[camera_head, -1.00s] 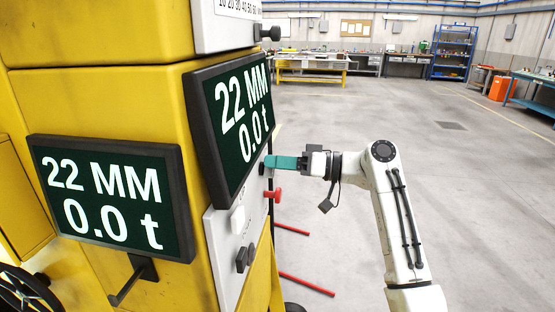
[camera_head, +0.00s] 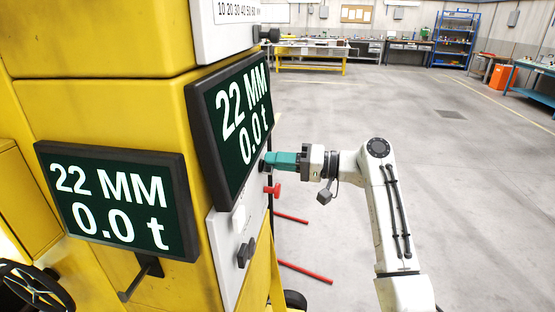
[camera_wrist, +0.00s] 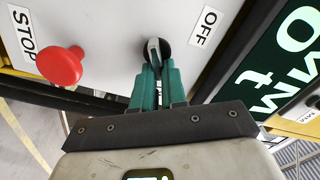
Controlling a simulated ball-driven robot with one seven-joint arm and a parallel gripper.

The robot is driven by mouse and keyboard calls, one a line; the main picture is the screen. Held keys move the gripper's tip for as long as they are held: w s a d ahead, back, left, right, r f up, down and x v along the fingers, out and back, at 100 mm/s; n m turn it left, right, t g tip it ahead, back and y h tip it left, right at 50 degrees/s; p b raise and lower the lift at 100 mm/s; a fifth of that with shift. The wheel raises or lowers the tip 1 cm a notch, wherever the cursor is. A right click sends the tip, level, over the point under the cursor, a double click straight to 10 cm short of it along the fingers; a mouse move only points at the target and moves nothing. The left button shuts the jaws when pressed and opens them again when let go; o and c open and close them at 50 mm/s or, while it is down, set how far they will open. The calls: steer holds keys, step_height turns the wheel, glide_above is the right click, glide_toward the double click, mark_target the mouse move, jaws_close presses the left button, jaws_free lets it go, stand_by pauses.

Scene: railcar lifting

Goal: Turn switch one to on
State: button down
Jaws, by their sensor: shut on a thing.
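The switch (camera_wrist: 153,46), a dark round knob with a grey lever, sits on the light grey panel (camera_wrist: 108,30) in the wrist view. An "OFF" label (camera_wrist: 208,24) is beside it on the right. My gripper (camera_wrist: 155,68) has teal fingers closed on the switch's lever, which hides part of the knob. In the head view my gripper (camera_head: 268,161) reaches the panel's edge just below the side display, and the switch is mostly hidden there. No "ON" label or switch number is readable.
A red stop button (camera_wrist: 60,66) with a "STOP" label stands out left of the fingers; it also shows in the head view (camera_head: 272,190). The side display (camera_head: 232,115) overhangs close by, reading 22 MM and 0.0 t. A black knob (camera_head: 246,252) sits lower. Open floor lies right.

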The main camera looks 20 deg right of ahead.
steer(key=c, duration=1.2)
jaws_free()
steer(key=shift+d, duration=0.1)
steer(key=b+v, duration=0.3)
steer(key=v, duration=0.7)
steer(key=shift+s+d, duration=0.2)
steer(key=shift+d, duration=0.1)
